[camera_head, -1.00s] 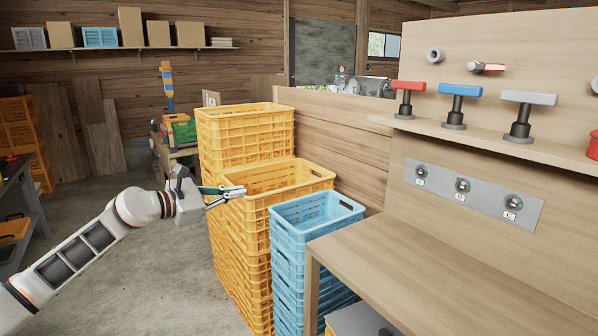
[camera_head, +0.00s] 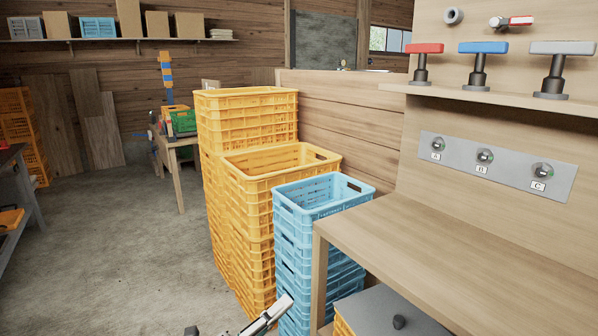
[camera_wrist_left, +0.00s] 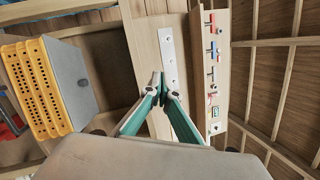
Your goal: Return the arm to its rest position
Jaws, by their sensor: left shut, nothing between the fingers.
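My left gripper (camera_head: 278,308) shows only in part at the bottom edge of the head view, in front of the blue crate stack. Most of its arm is out of that view. In the left wrist view its two teal fingers (camera_wrist_left: 159,84) meet at the tips. They are shut with nothing between them. My right gripper is in neither view.
Yellow crates (camera_head: 268,178) and blue crates (camera_head: 292,232) stand stacked left of the wooden workbench (camera_head: 420,255). A grey-lidded box (camera_head: 385,312) sits beneath the bench. Valve handles (camera_head: 484,48) stand on a shelf above the switch panel (camera_head: 510,172). Concrete floor (camera_head: 120,235) is clear at left.

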